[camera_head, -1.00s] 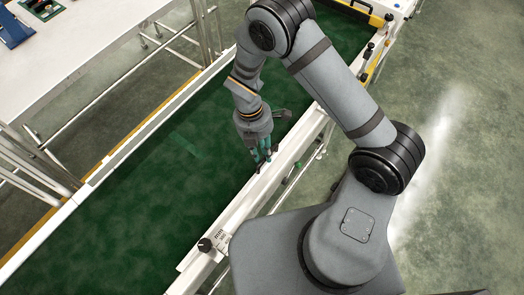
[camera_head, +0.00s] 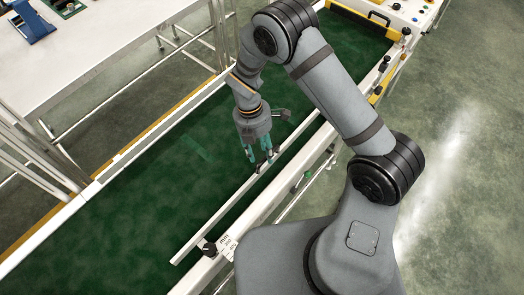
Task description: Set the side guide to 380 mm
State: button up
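The side guide (camera_head: 215,224) is a long pale bar lying lengthwise over the green conveyor belt (camera_head: 120,215). It stands a little inside the belt's right-hand edge, with a strip of belt showing between bar and frame. My gripper (camera_head: 259,168) points down at the middle of the guide, its teal fingertips at the bar. Whether they clamp it or only touch it is too small to tell. A white mm scale plate (camera_head: 226,247) sits on the near frame end beside a black knob (camera_head: 209,248). Its numbers are not legible.
A second black knob (camera_head: 383,64) is on the far part of the right frame. A control panel (camera_head: 410,12) is at the far end. A white table (camera_head: 90,50) stands at the left. My arm covers part of the right frame. The belt is empty.

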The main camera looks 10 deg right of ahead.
notch_tip(320, 180, up, 12)
jog(key=w+a, duration=0.1)
jog(key=shift+w+a, duration=0.2)
jog(key=shift+w, duration=0.1)
dwell(0.3)
jog(key=shift+f, duration=0.15)
jog(key=f, duration=0.4)
jog(key=s+d+f, duration=0.1)
jog(key=f, duration=0.2)
jog(key=s+d+f, duration=0.1)
jog(key=f, duration=0.3)
jog(key=shift+s+f, duration=0.2)
jog(key=shift+f, duration=0.15)
